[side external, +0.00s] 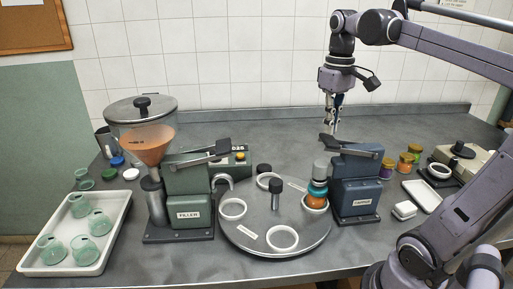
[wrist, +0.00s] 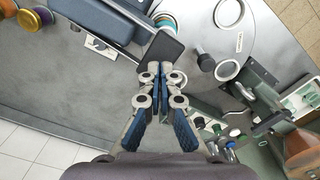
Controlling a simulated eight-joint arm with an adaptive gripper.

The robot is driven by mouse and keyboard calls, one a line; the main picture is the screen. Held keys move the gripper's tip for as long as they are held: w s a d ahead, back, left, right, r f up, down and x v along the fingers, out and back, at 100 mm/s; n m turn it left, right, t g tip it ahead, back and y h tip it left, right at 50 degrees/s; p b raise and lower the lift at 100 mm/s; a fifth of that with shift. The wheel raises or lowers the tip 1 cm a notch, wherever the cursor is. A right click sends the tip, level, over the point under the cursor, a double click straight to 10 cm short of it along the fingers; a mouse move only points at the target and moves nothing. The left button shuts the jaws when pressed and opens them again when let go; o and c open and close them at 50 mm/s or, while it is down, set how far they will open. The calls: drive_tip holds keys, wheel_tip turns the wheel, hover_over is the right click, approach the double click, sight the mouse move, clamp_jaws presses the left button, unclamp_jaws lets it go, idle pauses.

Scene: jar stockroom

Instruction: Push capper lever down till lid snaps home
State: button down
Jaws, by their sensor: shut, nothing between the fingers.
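The blue capper (side external: 356,188) stands at the right edge of the turntable (side external: 262,238). Its lever (side external: 358,151) rises slightly toward a dark end pad (side external: 328,140). The pad also shows in the wrist view (wrist: 167,50). A jar with orange contents (side external: 316,201) and a teal lid (side external: 317,188) stands under the grey capper head (side external: 320,169). My gripper (side external: 334,133) is shut and empty, pointing down at the lever pad. In the wrist view its fingertips (wrist: 159,68) overlap the pad's near edge. I cannot tell whether they touch it.
The green filler (side external: 190,190) stands left of the turntable. A white tray (side external: 122,213) of empty jars is further left. Several filled jars (side external: 387,168), a small tray (side external: 424,195) and a scale-like device (side external: 460,160) are on the right. White rings sit on the turntable.

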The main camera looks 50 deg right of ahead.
drive_tip(key=shift+r, duration=2.5)
drive_tip(key=w+a+f+n+t, duration=0.2)
drive_tip(key=a+f+t, duration=0.5)
drive_tip(key=a+f, duration=0.8)
wheel_tip(320, 180, down, 4)
drive_tip(key=shift+w+r+n, duration=0.1)
drive_tip(key=shift+w+n, duration=0.25)
drive_tip(key=shift+n, duration=0.15)
